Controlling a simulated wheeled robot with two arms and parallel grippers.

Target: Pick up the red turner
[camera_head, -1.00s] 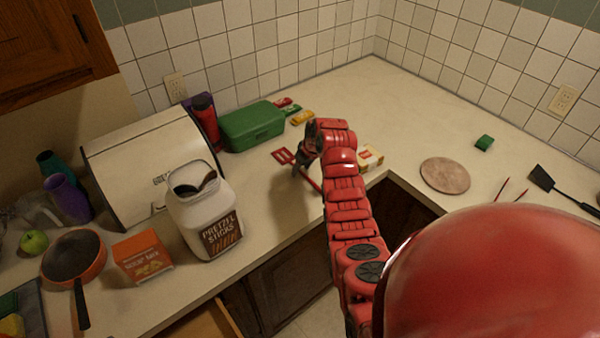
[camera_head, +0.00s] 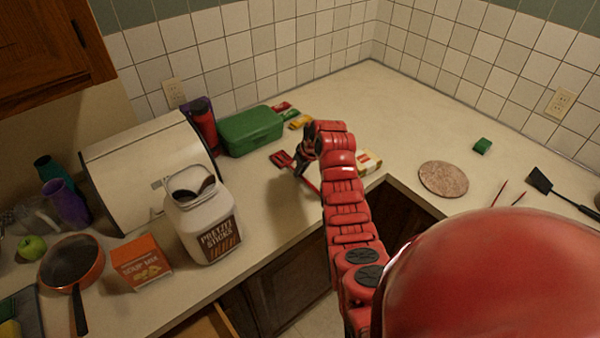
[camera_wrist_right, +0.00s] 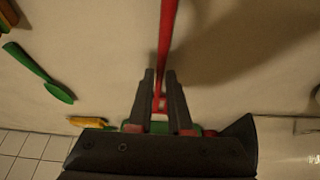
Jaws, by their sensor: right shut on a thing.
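The red turner (camera_head: 281,159) is at the right gripper, with its slotted head to the left of the fingers in the head view. Its red handle (camera_wrist_right: 167,35) runs between the fingers in the right wrist view. My right gripper (camera_head: 303,168) is shut on that handle, over the counter; the wrist view shows its dark fingers (camera_wrist_right: 160,90) on both sides of it. I cannot tell how far the turner is above the counter. My left gripper is not in view.
A pretzel jar (camera_head: 205,220) and soup mix box (camera_head: 141,262) stand to the left. A yellow-white box (camera_head: 369,162) is right of the arm. A round board (camera_head: 444,179) lies farther right, with clear counter behind it.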

